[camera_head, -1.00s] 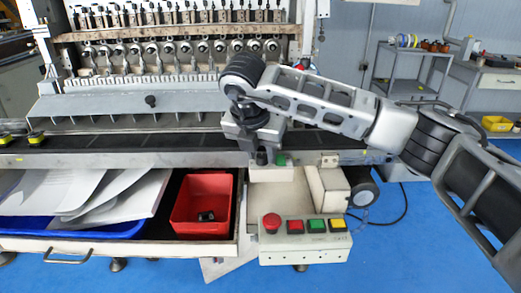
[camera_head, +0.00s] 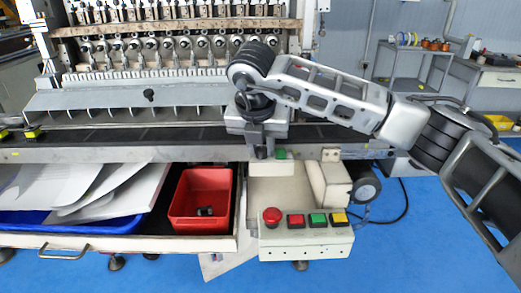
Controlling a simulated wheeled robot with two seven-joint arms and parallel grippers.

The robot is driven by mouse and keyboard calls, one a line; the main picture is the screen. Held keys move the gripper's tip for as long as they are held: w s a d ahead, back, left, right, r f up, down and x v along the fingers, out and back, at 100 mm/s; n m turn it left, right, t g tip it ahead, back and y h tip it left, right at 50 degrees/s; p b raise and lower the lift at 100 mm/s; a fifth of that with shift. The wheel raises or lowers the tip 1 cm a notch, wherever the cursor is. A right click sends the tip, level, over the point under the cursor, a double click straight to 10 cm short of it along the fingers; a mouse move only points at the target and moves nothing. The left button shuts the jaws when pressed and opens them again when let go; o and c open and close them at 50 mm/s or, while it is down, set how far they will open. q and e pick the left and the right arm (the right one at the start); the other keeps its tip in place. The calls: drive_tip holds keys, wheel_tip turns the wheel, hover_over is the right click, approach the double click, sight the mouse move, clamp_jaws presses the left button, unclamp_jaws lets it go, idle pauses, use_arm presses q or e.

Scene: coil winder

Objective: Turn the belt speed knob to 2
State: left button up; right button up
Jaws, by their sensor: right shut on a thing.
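My right gripper (camera_head: 260,152) points down at the front edge of the coil winder, just left of a small green button (camera_head: 281,153). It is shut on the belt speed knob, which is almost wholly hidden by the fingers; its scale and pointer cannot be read. The dark conveyor belt (camera_head: 120,138) runs behind the gripper. My left gripper is not in view.
Below the gripper is a cream control box (camera_head: 305,243) with a red mushroom button (camera_head: 271,216) and several coloured buttons. A red bin (camera_head: 201,222) and papers (camera_head: 100,195) lie in the open drawer at left.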

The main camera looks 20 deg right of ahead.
drive_tip(key=n+y+b, duration=0.1)
drive_tip(key=n+b, duration=0.1)
drive_tip(key=n, duration=0.2)
drive_tip(key=shift+d+t+b, duration=0.15)
drive_tip(key=shift+t+b, duration=0.25)
drive_tip(key=shift+n+y+b, duration=0.35)
drive_tip(key=shift+n+y, duration=0.15)
drive_tip(key=shift+n, duration=0.4)
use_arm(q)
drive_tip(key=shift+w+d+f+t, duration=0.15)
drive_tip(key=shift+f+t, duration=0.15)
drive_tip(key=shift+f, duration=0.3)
use_arm(e)
drive_tip(key=shift+d+n, duration=0.1)
drive_tip(key=shift+n, duration=0.3)
drive_tip(key=shift+y, duration=0.3)
drive_tip(key=o, duration=0.7)
drive_tip(key=shift+r, duration=0.1)
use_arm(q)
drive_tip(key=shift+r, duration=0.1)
use_arm(e)
drive_tip(key=v, duration=1.6)
